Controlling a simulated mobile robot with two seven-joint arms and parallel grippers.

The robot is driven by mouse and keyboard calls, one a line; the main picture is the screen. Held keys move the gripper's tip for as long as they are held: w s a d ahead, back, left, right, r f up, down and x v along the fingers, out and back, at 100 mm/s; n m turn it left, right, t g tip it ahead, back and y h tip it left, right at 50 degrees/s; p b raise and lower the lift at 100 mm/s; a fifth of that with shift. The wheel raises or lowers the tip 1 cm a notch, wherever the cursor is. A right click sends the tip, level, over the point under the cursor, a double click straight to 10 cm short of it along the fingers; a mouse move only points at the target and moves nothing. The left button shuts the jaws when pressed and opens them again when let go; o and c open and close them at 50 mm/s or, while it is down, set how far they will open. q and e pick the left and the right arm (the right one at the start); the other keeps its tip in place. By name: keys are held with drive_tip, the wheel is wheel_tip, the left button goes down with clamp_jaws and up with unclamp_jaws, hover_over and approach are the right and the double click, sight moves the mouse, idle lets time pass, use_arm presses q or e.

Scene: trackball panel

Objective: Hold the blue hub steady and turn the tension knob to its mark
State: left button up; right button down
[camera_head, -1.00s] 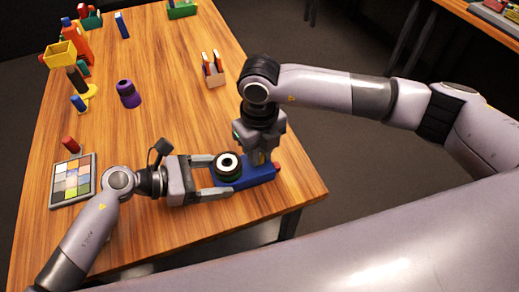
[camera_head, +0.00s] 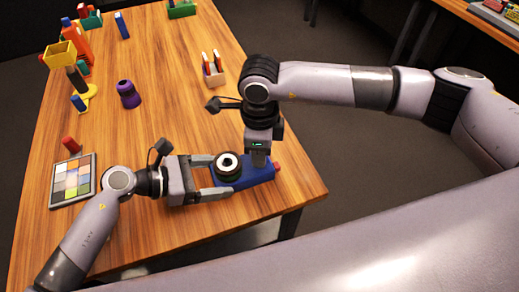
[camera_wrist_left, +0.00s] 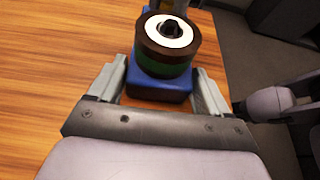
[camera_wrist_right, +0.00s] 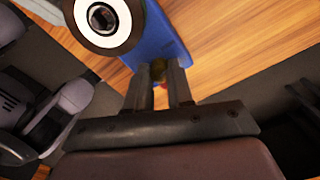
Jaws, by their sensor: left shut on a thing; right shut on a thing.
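The blue hub (camera_head: 262,176) lies near the table's front right corner, with a dark wheel (camera_head: 228,166) that has a white ring on top. My left gripper (camera_head: 222,177) is shut on the hub, one finger along each side; the hub's blue body (camera_wrist_left: 158,88) shows between the fingers in the left wrist view. My right gripper (camera_head: 258,163) points down over the hub's right part. In the right wrist view its fingers (camera_wrist_right: 158,82) are shut on a small brass-coloured knob (camera_wrist_right: 159,69). The fingers cover most of the knob, and I cannot see its mark.
A red piece (camera_head: 277,167) sits at the hub's right end, close to the table edge. A purple bottle (camera_head: 128,94) and a small rack (camera_head: 213,69) stand further back. The middle table is clear.

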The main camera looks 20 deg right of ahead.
drive_tip(key=shift+n, duration=1.1)
drive_tip(key=c, duration=1)
unclamp_jaws()
wheel_tip(320, 180, up, 12)
drive_tip(key=shift+r, duration=0.1)
drive_tip(key=shift+r, duration=5.45)
